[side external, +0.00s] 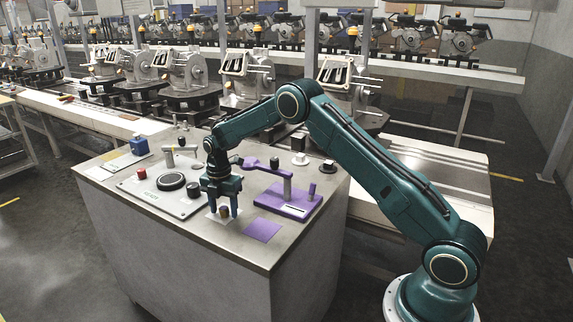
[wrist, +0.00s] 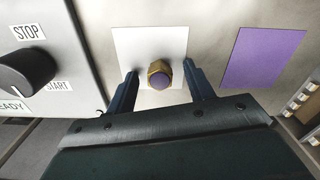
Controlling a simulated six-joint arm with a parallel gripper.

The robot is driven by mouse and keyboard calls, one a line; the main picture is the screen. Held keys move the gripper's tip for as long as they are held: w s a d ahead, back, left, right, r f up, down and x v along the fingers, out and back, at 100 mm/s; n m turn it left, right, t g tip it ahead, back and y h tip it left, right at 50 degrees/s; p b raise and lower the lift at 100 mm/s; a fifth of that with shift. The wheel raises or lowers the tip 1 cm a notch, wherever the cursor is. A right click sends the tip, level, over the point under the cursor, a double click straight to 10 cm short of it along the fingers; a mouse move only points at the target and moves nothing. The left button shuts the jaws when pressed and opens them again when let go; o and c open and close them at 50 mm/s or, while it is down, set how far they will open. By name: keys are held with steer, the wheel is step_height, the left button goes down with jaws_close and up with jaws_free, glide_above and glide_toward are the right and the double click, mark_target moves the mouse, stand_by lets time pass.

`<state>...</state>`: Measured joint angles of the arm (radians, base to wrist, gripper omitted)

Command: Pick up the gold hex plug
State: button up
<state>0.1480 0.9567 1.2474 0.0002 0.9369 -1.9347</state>
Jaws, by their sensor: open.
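The gold hex plug (wrist: 152,68) has a purple round top and stands on a white square (wrist: 135,40) in the wrist view. In the side view the plug (side external: 224,211) is small and brownish, low between the fingers. My gripper (wrist: 160,72) is open, with one finger to each side of the plug and a visible gap on both sides. In the side view my gripper (side external: 222,212) points down over the white square near the front edge of the bench.
A purple square (side external: 262,229) lies flat to the right. A purple fixture with a lever (side external: 290,200) stands behind it. A panel with a black knob (side external: 171,181) is to the left, with a blue block (side external: 139,146) farther back. The bench front edge is close.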

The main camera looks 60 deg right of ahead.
mark_target(224, 208)
stand_by(0.4)
steer(key=c, duration=1.1)
steer(key=shift+r, duration=0.15)
step_height(224, 208, up, 20)
stand_by(0.5)
